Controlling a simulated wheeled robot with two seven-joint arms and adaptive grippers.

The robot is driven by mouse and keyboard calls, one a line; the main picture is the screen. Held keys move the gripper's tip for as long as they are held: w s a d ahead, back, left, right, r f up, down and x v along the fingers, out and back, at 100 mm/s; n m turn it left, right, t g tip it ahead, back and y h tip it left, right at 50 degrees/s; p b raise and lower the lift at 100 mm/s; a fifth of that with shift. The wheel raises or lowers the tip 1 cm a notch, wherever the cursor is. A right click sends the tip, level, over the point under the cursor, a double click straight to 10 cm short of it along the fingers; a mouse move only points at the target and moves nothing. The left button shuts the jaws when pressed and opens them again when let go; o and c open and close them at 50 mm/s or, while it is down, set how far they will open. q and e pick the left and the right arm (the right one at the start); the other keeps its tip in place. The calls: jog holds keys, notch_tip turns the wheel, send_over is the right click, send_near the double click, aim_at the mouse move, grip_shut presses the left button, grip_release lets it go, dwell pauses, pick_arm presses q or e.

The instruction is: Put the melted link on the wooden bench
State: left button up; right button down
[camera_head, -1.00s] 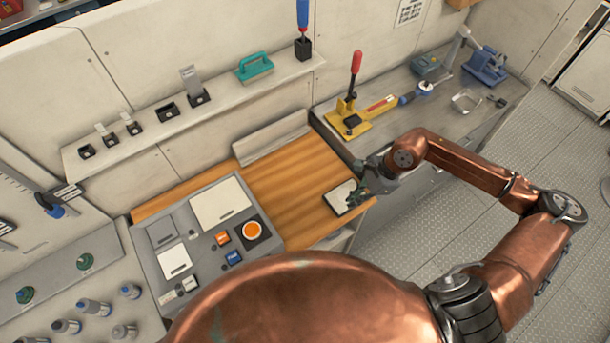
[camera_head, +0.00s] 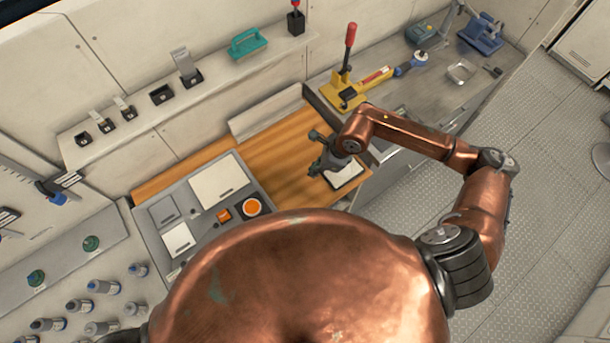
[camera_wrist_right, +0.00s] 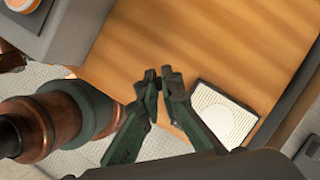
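The wooden bench (camera_head: 285,155) is an orange-brown plank surface in the middle of the head view. It fills much of the right wrist view (camera_wrist_right: 215,45). My right gripper (camera_head: 318,165) is over the bench's right part, beside a pale pad. In the right wrist view its two dark green fingers (camera_wrist_right: 159,75) point over the wood with their tips drawn close together. I cannot make out a melted link between the tips or elsewhere; anything small and dark there blends with the fingers. My left gripper is not in view.
The pale ribbed pad with a white disc (camera_wrist_right: 228,112) lies at the bench's edge. A grey control panel (camera_head: 200,205) with an orange button borders the bench on the left. A yellow lever tool (camera_head: 348,92) stands behind on the metal counter. The bench's middle is bare.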

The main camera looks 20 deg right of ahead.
jog(key=a+f, duration=0.1)
jog(key=f, duration=0.1)
jog(key=w+a+f, duration=0.1)
jog(key=a, duration=0.1)
jog(key=shift+f+p, duration=0.3)
jog(key=shift+f, duration=0.05)
notch_tip(320, 180, down, 3)
jog(key=shift+r+p, duration=0.1)
jog(key=shift+p, duration=0.45)
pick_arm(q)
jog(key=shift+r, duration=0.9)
pick_arm(e)
jog(key=shift+d, duration=0.1)
jog(key=c, duration=2.6)
grip_release()
jog(key=shift+f, duration=0.25)
jog(key=o, duration=0.5)
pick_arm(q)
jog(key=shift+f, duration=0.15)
pick_arm(e)
jog(key=shift+r, duration=0.1)
